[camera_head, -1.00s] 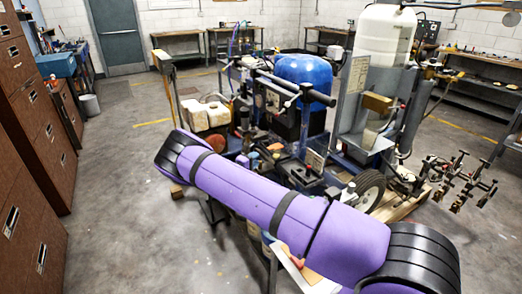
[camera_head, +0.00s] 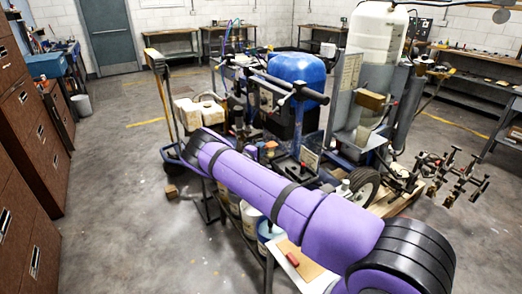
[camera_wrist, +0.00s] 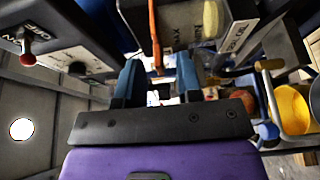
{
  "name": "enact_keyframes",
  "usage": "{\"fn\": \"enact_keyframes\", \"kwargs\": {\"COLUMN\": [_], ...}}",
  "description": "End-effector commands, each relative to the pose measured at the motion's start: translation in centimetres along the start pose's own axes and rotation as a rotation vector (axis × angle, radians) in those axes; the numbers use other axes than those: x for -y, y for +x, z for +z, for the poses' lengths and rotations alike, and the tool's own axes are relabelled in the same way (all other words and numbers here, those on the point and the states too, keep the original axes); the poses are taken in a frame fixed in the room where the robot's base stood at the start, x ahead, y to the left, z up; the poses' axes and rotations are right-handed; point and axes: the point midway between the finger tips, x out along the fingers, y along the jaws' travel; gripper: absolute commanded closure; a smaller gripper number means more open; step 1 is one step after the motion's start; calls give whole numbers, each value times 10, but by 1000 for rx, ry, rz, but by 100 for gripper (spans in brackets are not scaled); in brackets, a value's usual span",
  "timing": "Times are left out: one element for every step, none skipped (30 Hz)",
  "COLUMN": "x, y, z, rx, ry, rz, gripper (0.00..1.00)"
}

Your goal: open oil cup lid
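The line striper (camera_head: 299,75) stands mid-floor in the head view, with a blue tank and a white tank (camera_head: 378,42). My purple arm reaches across its front; the gripper end is not visible in the head view. In the wrist view my gripper (camera_wrist: 159,78) has two blue fingers spread apart, with no object clearly held between them. Machine parts lie beyond the fingers, including an orange rod (camera_wrist: 154,35) and a dark box with a white label. I cannot make out the oil cup or its lid for certain.
In the wrist view, a red-knobbed lever (camera_wrist: 27,58) is at left and a yellow container (camera_wrist: 291,108) at right. In the head view, buckets (camera_head: 251,217) stand under my arm, brown cabinets (camera_head: 30,130) line the left, and open floor lies between.

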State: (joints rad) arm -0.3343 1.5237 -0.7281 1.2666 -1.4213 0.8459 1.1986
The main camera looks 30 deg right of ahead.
Motion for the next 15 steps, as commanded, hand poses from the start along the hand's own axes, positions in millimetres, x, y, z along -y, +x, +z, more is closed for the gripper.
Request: {"fn": "enact_keyframes", "kwargs": {"x": [0,0,0,0,0,0,0,0,0,0,0,0,0,0,0], "y": [1,1,2,2,2,2,2,2,2,1,1,1,1,1,1], "z": [0,0,0,0,0,0,0,0,0,0,0,0,0,0,0], "rx": [-1,-1,-1,-1,-1,-1,-1,0,0,0,0,0,0,0,0], "ry": [0,0,0,0,0,0,0,0,0,-1,-1,-1,-1,-1,-1], "rz": [0,0,0,0,0,0,0,0,0,0,0,0,0,0,0], "gripper": [67,67,67,67,67,67,67,67,72,78,85,95,100,100,100]}}
